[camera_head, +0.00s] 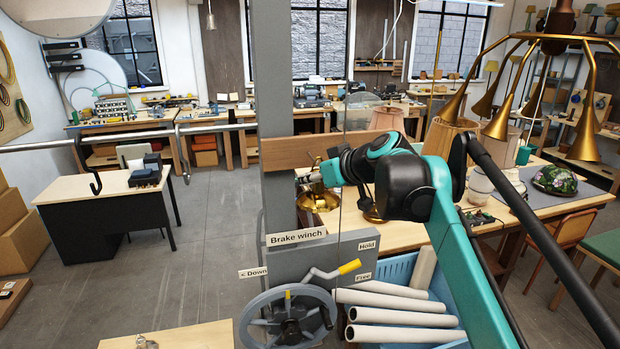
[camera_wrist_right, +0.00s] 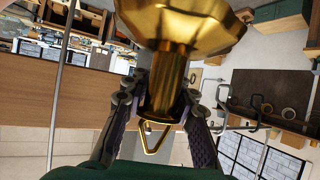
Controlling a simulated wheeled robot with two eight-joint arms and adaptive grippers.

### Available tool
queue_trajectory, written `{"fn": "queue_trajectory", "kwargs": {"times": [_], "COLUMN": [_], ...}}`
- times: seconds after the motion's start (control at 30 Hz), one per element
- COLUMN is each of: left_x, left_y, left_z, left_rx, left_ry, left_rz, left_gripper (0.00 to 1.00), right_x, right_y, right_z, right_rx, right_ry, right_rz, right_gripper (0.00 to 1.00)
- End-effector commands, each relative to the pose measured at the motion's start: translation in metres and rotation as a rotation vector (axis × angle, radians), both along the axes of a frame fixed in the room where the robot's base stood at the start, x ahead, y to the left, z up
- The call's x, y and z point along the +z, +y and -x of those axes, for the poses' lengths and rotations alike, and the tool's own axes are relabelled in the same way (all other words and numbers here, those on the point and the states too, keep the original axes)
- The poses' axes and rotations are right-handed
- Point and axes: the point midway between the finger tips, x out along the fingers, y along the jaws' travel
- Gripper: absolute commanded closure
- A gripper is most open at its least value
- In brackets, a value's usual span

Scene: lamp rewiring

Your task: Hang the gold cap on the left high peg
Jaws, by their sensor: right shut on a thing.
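The gold cap (camera_wrist_right: 160,85) fills the upper middle of the right wrist view, with its stem between the two fingers of my right gripper (camera_wrist_right: 158,108). Its flared bell is toward the top of that view, and a triangular wire loop (camera_wrist_right: 153,137) is at the stem's end. In the head view my right gripper (camera_head: 307,178) reaches left in front of the post, and the gold bell (camera_head: 318,202) shows below it. Which part is the left high peg is unclear; the cap hangs on nothing visible. My left gripper is out of view.
A grey post (camera_head: 272,70) carries a wooden board (camera_head: 290,152) beside my gripper. Below are the brake winch (camera_head: 290,318) and a blue crate (camera_head: 400,270) of white tubes. A brass lamp frame (camera_head: 560,42) hangs at right.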

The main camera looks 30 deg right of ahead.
Motion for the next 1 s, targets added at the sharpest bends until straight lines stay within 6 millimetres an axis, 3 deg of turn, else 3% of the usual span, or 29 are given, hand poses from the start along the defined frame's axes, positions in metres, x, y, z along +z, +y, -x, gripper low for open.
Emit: {"fn": "queue_trajectory", "kwargs": {"times": [0.7,1.0], "left_x": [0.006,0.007], "left_y": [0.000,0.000], "left_z": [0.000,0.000], "left_rx": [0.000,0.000], "left_ry": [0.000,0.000], "left_rz": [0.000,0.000], "left_gripper": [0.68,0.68], "right_x": [0.000,0.000], "right_y": [-0.006,-0.007], "right_z": [-0.026,-0.028], "right_rx": [0.000,0.000], "right_ry": [0.000,0.000], "right_rz": [0.000,0.000], "right_gripper": [1.00,1.00]}}
